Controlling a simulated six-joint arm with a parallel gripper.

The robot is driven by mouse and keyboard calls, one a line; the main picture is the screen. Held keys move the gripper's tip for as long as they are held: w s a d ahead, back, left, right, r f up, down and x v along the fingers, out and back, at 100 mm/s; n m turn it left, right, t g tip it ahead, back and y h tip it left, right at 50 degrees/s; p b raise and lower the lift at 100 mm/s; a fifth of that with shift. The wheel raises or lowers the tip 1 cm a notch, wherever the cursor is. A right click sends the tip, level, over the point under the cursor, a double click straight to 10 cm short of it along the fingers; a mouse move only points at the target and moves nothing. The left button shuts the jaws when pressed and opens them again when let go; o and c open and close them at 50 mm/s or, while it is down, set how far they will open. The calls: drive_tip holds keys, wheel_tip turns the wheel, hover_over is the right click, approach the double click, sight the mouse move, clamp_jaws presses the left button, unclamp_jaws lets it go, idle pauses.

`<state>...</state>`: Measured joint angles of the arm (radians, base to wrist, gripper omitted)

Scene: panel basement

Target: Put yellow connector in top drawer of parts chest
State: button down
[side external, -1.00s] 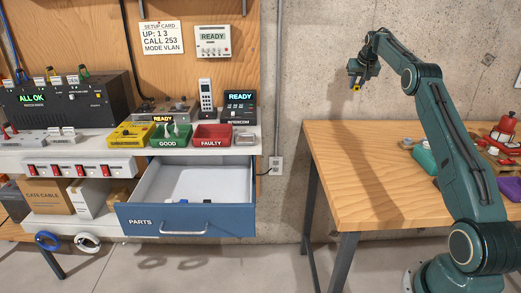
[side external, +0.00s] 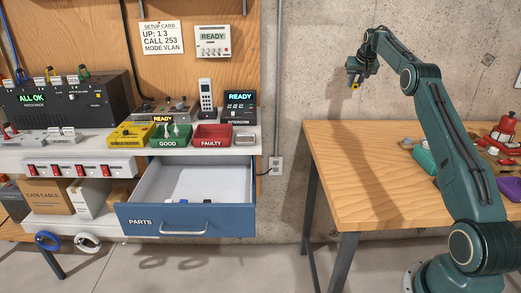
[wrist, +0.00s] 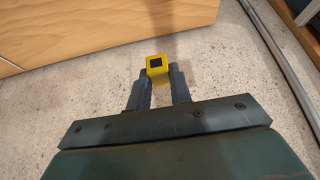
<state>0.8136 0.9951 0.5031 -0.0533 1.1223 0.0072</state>
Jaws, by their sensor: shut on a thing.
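The yellow connector (side external: 355,86) is a small yellow block with a dark square face. My gripper (side external: 356,80) is shut on it and holds it in the air, above and behind the left part of the wooden table. In the wrist view the connector (wrist: 157,64) sits between the two fingertips of my gripper (wrist: 158,80). The blue drawer marked PARTS (side external: 185,220) is pulled open, to the left of my gripper. A few small items, one of them blue, lie inside it near its front. The gripper is well apart from the drawer.
The wooden table (side external: 400,185) stands at right with several items on it. Above the drawer, a green GOOD bin (side external: 170,143) and a red FAULTY bin (side external: 211,143) sit on the bench. A gap lies between the drawer and the table.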

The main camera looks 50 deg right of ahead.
drive_tip(key=w+a+f+n+t+y, duration=0.1)
drive_tip(key=w+a+n, duration=0.2)
drive_tip(key=w+a, duration=0.3)
drive_tip(key=w+a+f+n+y, duration=0.1)
drive_tip(key=w+a+n, duration=0.15)
drive_tip(key=a, duration=0.65)
drive_tip(key=n+g+y, duration=0.1)
drive_tip(key=n+y, duration=0.5)
drive_tip(key=n, duration=0.6)
hover_over(225, 201)
drive_tip(key=s+a, duration=0.2)
drive_tip(key=s, duration=0.1)
wheel_tip(225, 201, down, 4)
drive_tip(key=shift+a+r, duration=0.1)
drive_tip(key=shift+a, duration=0.1)
wheel_tip(225, 201, down, 20)
